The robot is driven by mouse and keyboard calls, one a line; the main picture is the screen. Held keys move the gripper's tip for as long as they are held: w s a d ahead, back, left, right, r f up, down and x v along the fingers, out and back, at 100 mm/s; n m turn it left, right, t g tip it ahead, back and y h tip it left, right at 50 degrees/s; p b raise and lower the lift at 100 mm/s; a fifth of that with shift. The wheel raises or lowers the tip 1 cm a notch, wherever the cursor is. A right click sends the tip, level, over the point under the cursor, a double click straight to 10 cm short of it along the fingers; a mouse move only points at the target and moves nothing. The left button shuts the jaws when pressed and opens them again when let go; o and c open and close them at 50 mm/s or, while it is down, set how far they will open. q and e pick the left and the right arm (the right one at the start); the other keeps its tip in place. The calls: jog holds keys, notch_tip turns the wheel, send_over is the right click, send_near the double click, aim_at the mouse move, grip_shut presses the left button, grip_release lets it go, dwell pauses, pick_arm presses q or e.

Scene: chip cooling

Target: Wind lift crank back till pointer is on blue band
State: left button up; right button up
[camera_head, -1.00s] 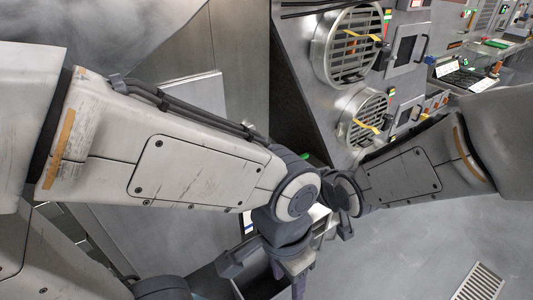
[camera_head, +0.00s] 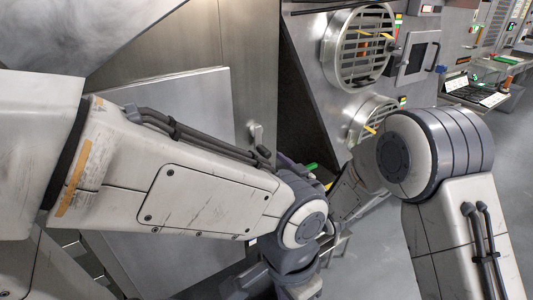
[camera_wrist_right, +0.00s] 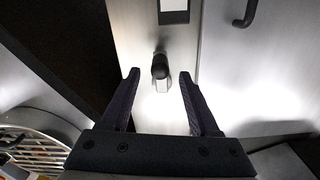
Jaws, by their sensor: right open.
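The lift crank (camera_head: 256,134) is a small metal arm with a dark knob on the steel panel, left of centre in the head view. In the right wrist view the crank (camera_wrist_right: 161,72) appears between the fingertips of my right gripper (camera_wrist_right: 157,76). That gripper is open, its two dark purple fingers apart on either side of the knob. I cannot tell whether they touch it. In the head view my right gripper (camera_head: 284,161) is mostly hidden behind my left arm. My left gripper is below the picture. I can make out no pointer or blue band.
Round slatted vents (camera_head: 359,48) are on the cabinet to the right. My left elbow crowds the space before the panel.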

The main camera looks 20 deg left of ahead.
aim_at(269, 156)
jog(key=shift+x, duration=2.25)
jog(key=shift+c, duration=0.4)
grip_shut()
